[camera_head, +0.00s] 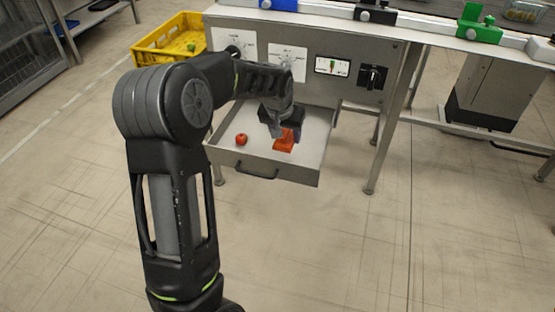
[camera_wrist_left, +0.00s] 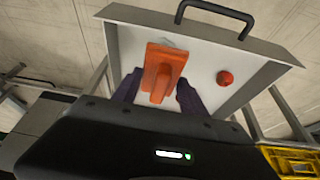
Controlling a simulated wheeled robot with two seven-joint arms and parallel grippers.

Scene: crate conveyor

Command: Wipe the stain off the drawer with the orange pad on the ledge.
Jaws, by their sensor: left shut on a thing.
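The drawer (camera_head: 222,156) is pulled out below the front panel, and its front wall and handle also show in the left wrist view (camera_wrist_left: 262,48). My left gripper (camera_head: 275,128) reaches down into the drawer and is shut on the orange pad (camera_head: 284,143). In the left wrist view the pad (camera_wrist_left: 163,70) sits between the two dark fingers. It is low over or on the drawer floor; I cannot tell if it touches. A thin dark mark, perhaps part of the stain, shows beside the pad's edge in the left wrist view. My right gripper is not in view.
A red tomato-like ball (camera_head: 241,139) lies on the drawer floor left of the pad. A yellow crate (camera_head: 160,52) stands behind on the left. The floor in front is clear.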

